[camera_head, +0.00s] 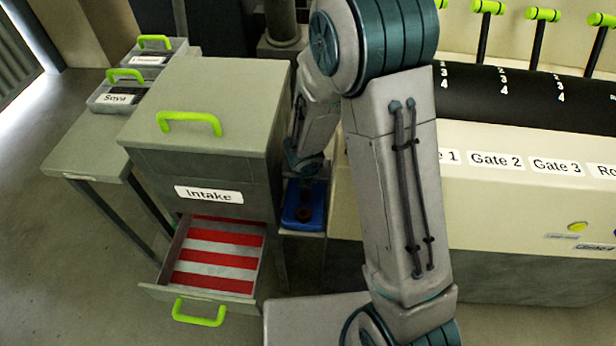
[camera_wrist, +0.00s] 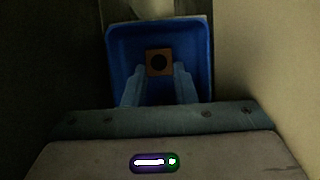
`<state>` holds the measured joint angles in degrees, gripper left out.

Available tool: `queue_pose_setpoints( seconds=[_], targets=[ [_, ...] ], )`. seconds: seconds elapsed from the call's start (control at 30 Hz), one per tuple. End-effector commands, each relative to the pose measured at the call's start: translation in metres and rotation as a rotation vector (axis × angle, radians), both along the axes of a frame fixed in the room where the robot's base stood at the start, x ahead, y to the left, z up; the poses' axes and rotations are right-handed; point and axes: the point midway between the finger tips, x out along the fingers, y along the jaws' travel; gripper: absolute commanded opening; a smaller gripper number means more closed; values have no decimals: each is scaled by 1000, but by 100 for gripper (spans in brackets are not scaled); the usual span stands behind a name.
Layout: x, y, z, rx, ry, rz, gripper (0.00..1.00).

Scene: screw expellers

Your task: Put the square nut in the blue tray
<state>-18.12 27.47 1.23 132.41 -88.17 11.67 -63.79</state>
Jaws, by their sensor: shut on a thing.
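The square nut (camera_wrist: 159,72) is a brown, flat square with a dark round hole, seen at the fingertips of my gripper (camera_wrist: 159,79). My gripper is shut on it, with a finger at each side. The blue tray (camera_wrist: 118,45) lies behind and below the nut, which appears inside the tray's outline. I cannot tell whether the nut touches the tray floor. In the head view, the blue tray (camera_head: 316,220) stands between the grey cabinet and the machine. A small dark shape shows over it, and my gripper there is dim and partly hidden by my arm.
A grey cabinet (camera_head: 205,100) labelled "Intake" stands left of the tray, its striped drawer (camera_head: 215,258) pulled open. A cream machine (camera_head: 500,215) with gate labels stands to the right. Walls close in on both sides of the tray.

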Motion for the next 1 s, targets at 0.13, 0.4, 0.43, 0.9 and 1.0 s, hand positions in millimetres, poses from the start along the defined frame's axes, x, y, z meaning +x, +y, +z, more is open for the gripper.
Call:
queue_pose_setpoints(
  seconds=[0.13,0.4,0.43,0.9,1.0],
  targets=[
    [0,0,-1,0,0,0,47],
    [0,0,1,0,0,0,47],
    [0,0,2,0,0,0,47],
    [-28,5,79,1,-2,-1,47],
    [-34,7,93,1,-1,0,47]
  ],
)
